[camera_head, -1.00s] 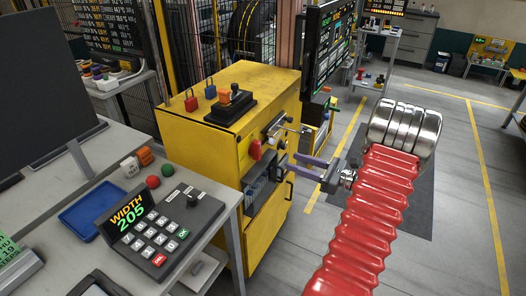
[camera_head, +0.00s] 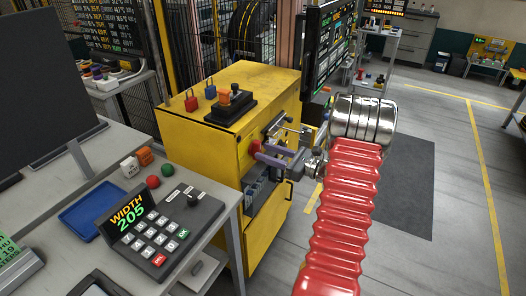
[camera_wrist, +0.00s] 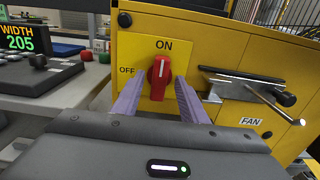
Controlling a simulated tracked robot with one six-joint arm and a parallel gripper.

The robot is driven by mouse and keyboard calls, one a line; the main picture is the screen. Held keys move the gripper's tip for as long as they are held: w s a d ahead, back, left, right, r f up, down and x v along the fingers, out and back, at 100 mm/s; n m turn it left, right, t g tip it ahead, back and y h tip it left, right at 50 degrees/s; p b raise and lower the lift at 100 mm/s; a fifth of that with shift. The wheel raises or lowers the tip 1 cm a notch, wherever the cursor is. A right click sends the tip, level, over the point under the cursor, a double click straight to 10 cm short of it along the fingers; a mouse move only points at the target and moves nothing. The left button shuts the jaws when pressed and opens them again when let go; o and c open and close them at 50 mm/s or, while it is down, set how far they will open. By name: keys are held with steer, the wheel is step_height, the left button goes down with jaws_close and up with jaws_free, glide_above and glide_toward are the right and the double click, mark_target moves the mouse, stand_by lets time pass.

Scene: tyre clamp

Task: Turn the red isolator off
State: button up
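The red isolator (camera_wrist: 160,72) is a rotary knob on a yellow plate on the yellow cabinet. Its white mark stands upright, toward the ON label above it; the OFF label is to its left. It also shows in the head view (camera_head: 255,147) on the cabinet's side. My gripper (camera_wrist: 159,88) is open, with one purple finger to the left of the knob and one to the right. Gaps show between the fingers and the knob, and I cannot tell how deep the tips reach. In the head view my gripper (camera_head: 262,154) is close to the isolator, partly overlapping it.
A metal lever (camera_wrist: 250,85) sticks out of the cabinet right of the isolator, above a FAN label (camera_wrist: 251,121). A black knob (camera_wrist: 125,19) is at the upper left. A desk with a keypad (camera_head: 160,225) stands left of the cabinet (camera_head: 190,140). Floor to the right is clear.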

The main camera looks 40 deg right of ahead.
steer(key=shift+x, duration=1.15)
steer(key=shift+c, duration=0.4)
steer(key=shift+d, duration=0.1)
jaws_close()
